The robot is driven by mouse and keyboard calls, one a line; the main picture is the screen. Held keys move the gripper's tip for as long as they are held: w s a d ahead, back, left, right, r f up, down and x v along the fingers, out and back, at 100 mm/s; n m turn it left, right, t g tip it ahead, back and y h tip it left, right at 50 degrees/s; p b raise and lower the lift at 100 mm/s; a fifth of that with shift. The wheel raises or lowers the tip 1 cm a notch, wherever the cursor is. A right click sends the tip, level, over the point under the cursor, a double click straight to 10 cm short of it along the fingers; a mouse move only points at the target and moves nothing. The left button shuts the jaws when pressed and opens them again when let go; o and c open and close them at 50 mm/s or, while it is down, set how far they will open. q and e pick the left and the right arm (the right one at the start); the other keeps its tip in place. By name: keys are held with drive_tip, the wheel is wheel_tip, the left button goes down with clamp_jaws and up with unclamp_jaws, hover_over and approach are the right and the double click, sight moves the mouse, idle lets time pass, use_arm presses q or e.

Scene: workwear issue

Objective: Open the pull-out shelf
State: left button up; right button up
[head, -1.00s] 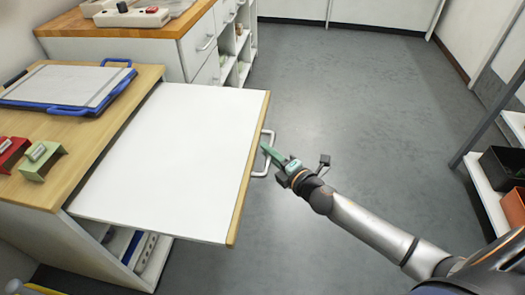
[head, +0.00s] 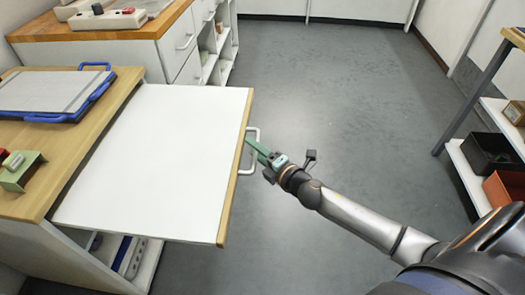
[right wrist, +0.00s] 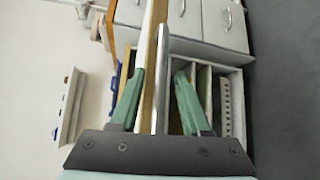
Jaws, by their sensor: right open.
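The pull-out shelf (head: 150,150) is a white board with a wooden front edge. It stands well out from the wooden-topped cabinet (head: 118,103) on the left. Its pale metal handle (head: 254,152) is on the front edge; the right wrist view shows the handle (right wrist: 162,80) upright beside the wooden edge. My right gripper (head: 262,152) is at the handle with its green fingers apart. In the right wrist view the handle and wooden edge appear between the open fingers (right wrist: 160,105). Contact cannot be told. My left gripper is not in view.
A blue-handled tray (head: 50,92) and a green block-like holder (head: 20,172) are on the cabinet top. A second counter with drawers (head: 180,55) stands behind. A rack with dark and orange bins (head: 490,152) is at the right. The grey floor between is clear.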

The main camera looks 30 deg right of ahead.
drive_tip(key=v, duration=1.2)
drive_tip(key=shift+s+d+r, duration=0.1)
drive_tip(key=shift+s, duration=0.05)
